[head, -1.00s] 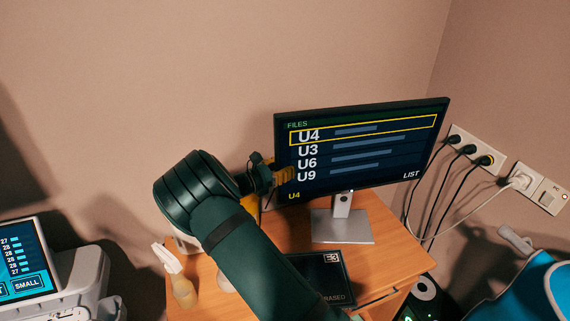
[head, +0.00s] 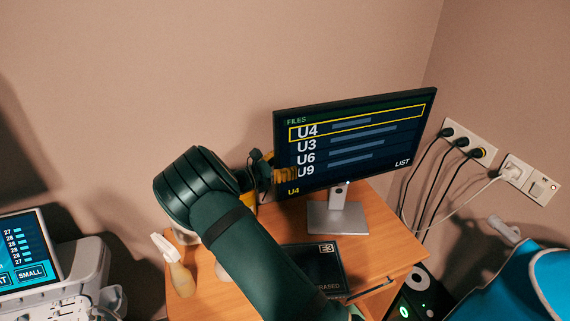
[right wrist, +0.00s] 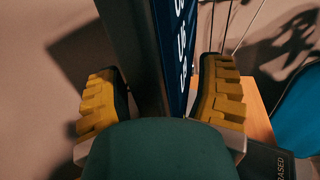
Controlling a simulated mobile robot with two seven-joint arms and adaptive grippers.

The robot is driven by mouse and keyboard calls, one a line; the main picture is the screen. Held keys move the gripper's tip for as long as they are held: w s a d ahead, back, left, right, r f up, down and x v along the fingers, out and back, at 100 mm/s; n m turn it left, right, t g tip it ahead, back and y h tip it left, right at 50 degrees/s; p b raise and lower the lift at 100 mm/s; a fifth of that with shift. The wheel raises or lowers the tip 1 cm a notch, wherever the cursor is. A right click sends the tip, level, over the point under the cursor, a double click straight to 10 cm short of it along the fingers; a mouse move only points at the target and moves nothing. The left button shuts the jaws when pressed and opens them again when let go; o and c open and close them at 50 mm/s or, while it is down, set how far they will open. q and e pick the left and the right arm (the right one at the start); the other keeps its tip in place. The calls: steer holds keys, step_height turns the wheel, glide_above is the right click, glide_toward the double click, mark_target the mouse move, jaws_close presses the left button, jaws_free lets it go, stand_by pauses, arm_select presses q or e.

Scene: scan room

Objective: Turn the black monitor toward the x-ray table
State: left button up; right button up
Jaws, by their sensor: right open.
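The black monitor (head: 355,140) stands on a silver foot (head: 337,218) on a wooden desk, its lit screen showing a FILES list. My right gripper (head: 272,175) is at the monitor's left edge in the head view, its far parts partly hidden by the monitor. In the right wrist view the monitor's edge (right wrist: 140,60) stands between the two yellow-padded fingers (right wrist: 165,95). The fingers are open, with a visible gap on the left; contact on the right is unclear. My left gripper is out of view. I cannot identify the x-ray table here.
Cables run to wall sockets (head: 470,143) at the right. A blue padded object (head: 510,285) is at lower right, a device with a screen (head: 28,255) at lower left.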

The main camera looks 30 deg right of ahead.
steer(key=shift+a, duration=0.1)
steer(key=a, duration=1.1)
steer(key=shift+s+a, duration=0.15)
steer(key=shift+a, duration=0.25)
